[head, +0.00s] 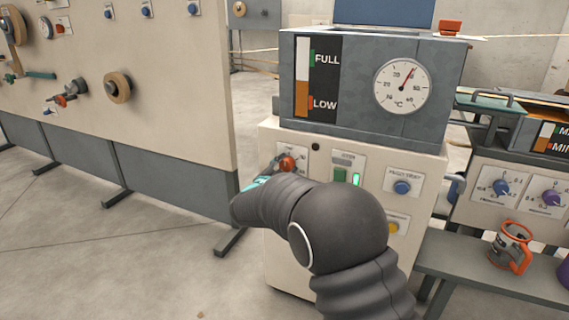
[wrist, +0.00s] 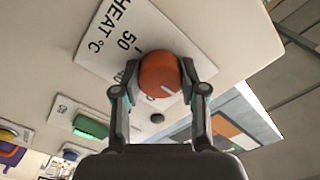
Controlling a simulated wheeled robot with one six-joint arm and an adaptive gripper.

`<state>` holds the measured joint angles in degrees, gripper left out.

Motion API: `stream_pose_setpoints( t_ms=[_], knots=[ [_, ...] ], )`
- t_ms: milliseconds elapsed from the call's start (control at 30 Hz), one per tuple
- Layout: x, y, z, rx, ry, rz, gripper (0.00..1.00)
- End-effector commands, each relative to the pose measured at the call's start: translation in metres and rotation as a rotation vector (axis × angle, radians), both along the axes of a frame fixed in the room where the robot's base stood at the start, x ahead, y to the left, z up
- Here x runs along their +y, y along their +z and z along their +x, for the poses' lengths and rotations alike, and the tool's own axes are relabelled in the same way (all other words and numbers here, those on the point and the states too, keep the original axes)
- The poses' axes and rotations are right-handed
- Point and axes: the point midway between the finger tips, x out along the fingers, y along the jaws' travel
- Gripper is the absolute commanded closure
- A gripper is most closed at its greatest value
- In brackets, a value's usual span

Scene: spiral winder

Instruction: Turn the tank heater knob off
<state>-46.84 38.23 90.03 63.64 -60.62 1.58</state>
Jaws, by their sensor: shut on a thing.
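The heater knob (wrist: 160,75) is orange-red and round, on a white label plate (wrist: 122,38) reading HEAT °C with 50 and 40 visible. A pale mark shows on the knob's face; the setting it points to cannot be told. My gripper (wrist: 160,82) is shut on the knob, one finger on each side. In the head view the knob (head: 287,163) shows at the upper left of the cream cabinet front (head: 275,245), and my arm hides part of its plate. Above it stands the grey tank (head: 350,120) with a FULL/LOW level strip and a round °C dial (head: 402,86).
Right of the knob are a green lit switch (head: 341,175), a blue button (head: 402,187) and a yellow button (head: 393,227). A bench with an orange-handled jug (head: 513,248) stands at right. A large panel (head: 150,90) stands at left; the floor before it is clear.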

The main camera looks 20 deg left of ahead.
Motion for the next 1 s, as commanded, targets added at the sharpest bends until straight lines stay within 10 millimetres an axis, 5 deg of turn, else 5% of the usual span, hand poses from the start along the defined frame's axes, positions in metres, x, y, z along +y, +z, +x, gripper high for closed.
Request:
stream_pose_setpoints(
  t_ms=[600,633,700,1000],
  knots=[
    [0.0014,-0.0007,-0.0006,0.004,0.004,-0.040,0.93],
    [0.0014,-0.0007,-0.0006,0.004,0.004,-0.040,0.50],
    [0.0010,-0.0007,-0.0005,0.003,0.003,-0.040,0.33],
    [-0.0009,-0.0004,0.0002,0.004,-0.001,-0.038,0.33]
  ],
)
